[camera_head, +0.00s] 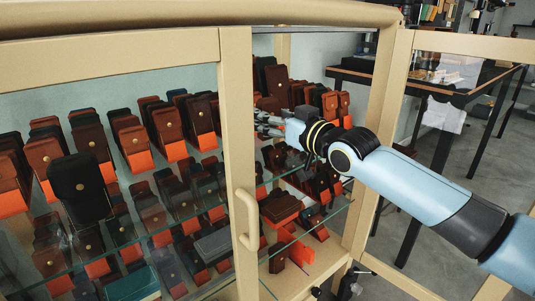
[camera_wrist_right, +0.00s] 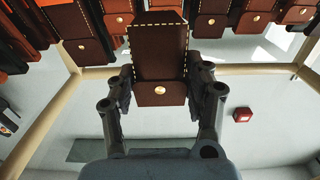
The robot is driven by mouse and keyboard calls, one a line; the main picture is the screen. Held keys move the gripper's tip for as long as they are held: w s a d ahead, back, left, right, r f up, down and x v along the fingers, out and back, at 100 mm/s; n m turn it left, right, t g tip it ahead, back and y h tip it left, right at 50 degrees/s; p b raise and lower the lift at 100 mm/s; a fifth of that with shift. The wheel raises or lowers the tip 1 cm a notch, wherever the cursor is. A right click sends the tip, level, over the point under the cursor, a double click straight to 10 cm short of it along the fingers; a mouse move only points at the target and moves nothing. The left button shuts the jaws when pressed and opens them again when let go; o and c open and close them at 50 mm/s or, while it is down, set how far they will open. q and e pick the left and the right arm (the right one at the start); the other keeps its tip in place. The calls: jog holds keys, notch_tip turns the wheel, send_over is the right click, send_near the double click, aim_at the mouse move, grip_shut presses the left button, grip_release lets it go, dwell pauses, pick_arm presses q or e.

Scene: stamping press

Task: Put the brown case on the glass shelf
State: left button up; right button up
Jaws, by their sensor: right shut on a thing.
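My right gripper (camera_head: 268,121) reaches through the open side of the cabinet from the right. In the right wrist view, my right gripper (camera_wrist_right: 160,82) is shut on a brown case (camera_wrist_right: 158,55) with pale stitching and a round brass stud, one finger on each side. In the head view the held case is hard to tell from the brown cases behind it. A glass shelf (camera_head: 334,211) shows as a greenish edge below the gripper, with several cases on and under it. My left gripper is not in view.
The beige cabinet frame (camera_head: 237,110) and a door handle (camera_head: 247,219) stand left of my right arm, with a post (camera_head: 384,85) behind it. Rows of brown, black and orange cases crowd the shelves. A dark table (camera_head: 440,89) stands at the back right.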

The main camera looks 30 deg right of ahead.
aim_at(268, 141)
jog(key=shift+w+a+f, duration=0.15)
jog(key=shift+w+f, duration=0.1)
jog(key=shift+f, duration=0.1)
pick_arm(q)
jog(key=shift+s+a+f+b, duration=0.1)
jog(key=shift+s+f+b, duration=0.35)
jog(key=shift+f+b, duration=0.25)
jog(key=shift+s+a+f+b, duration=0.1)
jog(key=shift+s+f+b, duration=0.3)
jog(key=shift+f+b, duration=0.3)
pick_arm(e)
jog(key=shift+f, duration=1.8)
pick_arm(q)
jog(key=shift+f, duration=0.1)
pick_arm(e)
jog(key=shift+f, duration=0.1)
jog(key=o, duration=1.1)
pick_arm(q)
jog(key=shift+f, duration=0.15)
pick_arm(e)
jog(key=shift+o, duration=0.2)
